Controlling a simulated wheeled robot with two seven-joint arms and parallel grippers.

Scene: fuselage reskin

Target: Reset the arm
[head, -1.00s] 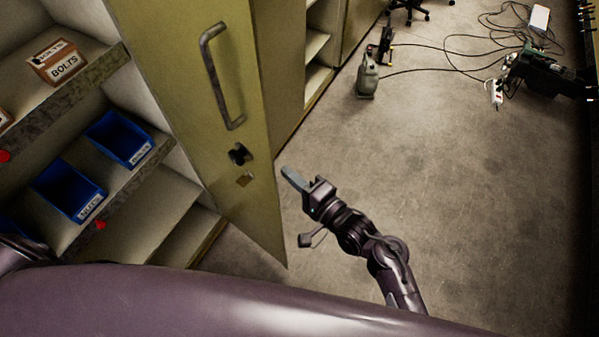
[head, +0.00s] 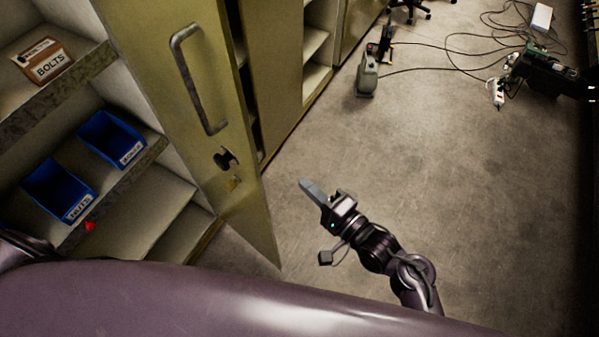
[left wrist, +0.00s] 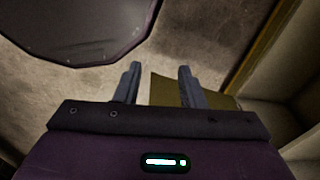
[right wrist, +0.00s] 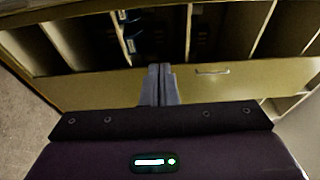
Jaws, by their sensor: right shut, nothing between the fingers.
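My right gripper (head: 312,190) is shut and empty, held over the bare floor to the right of the open cabinet door (head: 190,110). In the right wrist view its fingers (right wrist: 158,82) are together, with the yellow cabinet front behind them. My left gripper (left wrist: 158,80) shows in the left wrist view with its fingers apart and nothing between them. A yellow panel (left wrist: 178,90) lies beyond those fingers. The left gripper is hidden in the head view.
Shelves at the left hold blue bins (head: 112,138) and a box marked BOLTS (head: 45,62). The door has a handle (head: 195,80). A grey canister (head: 367,76) and cables lie on the floor at the back. The middle floor (head: 440,170) is clear.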

